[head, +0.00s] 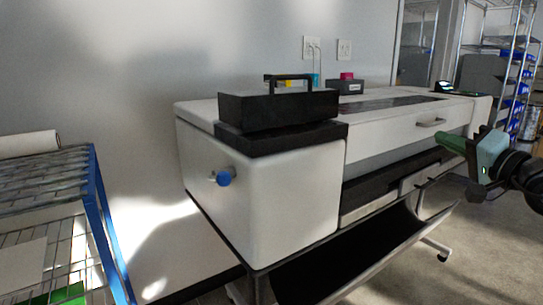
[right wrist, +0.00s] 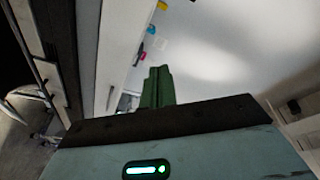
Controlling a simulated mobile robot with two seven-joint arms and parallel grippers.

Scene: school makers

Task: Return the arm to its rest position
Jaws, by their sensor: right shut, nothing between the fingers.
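My right arm (head: 520,172) comes in from the right edge in the head view. Its gripper (head: 450,142) has green fingers and points left, in front of the right part of the large white printer (head: 290,195). The fingers are together with nothing between them. In the right wrist view the green fingers (right wrist: 157,86) stand closed above the teal gripper body, with the printer's white side (right wrist: 118,45) to their left. My left arm and gripper are not in view.
A blue knob (head: 224,178) sticks out of the printer's end face. A wire rack with blue posts (head: 100,215) stands at the left. Shelving with blue bins (head: 515,105) stands at the back right. Floor (head: 470,260) at front right is clear.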

